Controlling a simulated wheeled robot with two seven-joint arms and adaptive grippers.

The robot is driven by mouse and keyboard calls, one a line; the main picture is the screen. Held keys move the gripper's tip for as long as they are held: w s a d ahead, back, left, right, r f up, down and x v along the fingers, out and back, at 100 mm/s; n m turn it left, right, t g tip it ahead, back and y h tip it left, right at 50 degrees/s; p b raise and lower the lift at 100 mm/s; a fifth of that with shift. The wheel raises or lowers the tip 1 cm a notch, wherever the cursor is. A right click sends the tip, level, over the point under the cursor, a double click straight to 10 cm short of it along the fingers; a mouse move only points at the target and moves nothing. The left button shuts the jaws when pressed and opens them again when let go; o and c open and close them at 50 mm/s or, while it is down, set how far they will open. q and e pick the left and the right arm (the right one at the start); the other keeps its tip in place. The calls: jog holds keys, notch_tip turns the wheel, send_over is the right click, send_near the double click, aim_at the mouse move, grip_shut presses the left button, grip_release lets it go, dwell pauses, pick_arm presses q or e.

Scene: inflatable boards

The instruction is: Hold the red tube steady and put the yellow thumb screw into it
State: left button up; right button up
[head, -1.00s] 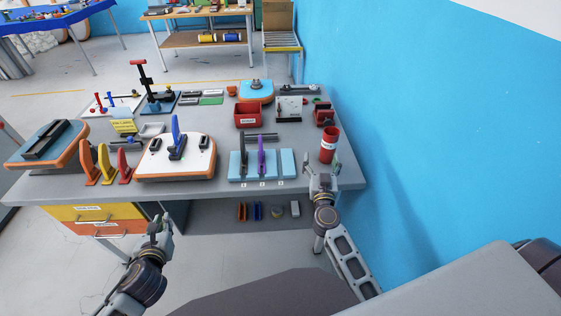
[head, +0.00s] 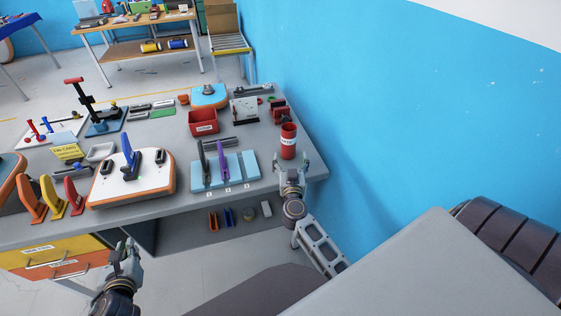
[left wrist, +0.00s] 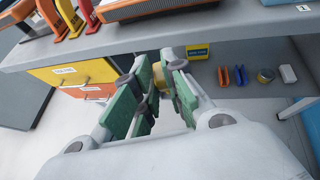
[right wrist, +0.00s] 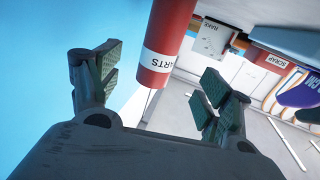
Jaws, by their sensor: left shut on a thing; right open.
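The red tube (head: 288,143) with a white label band stands upright near the right end of the grey workbench. It also shows in the right wrist view (right wrist: 168,35), where it lies beyond and between the spread fingers. My right gripper (head: 291,166) is open and empty, just in front of the tube on the near side, apparently not touching it. My left gripper (head: 129,247) is low in front of the bench edge, well left of the tube. In the left wrist view it is shut on the yellow thumb screw (left wrist: 158,76), which is mostly hidden between the green finger pads.
The bench top (head: 215,205) holds a light-blue block (head: 200,176) left of the tube, a red bin (head: 203,122) and a white board (head: 120,183) with an orange rim. Drawers (head: 55,252) sit below at left. A blue wall stands close on the right.

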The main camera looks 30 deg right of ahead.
aim_at(289, 144)
jog(key=shift+b+x, duration=0.55)
jog(key=shift+x, duration=5.15)
jog(key=c, duration=1.1)
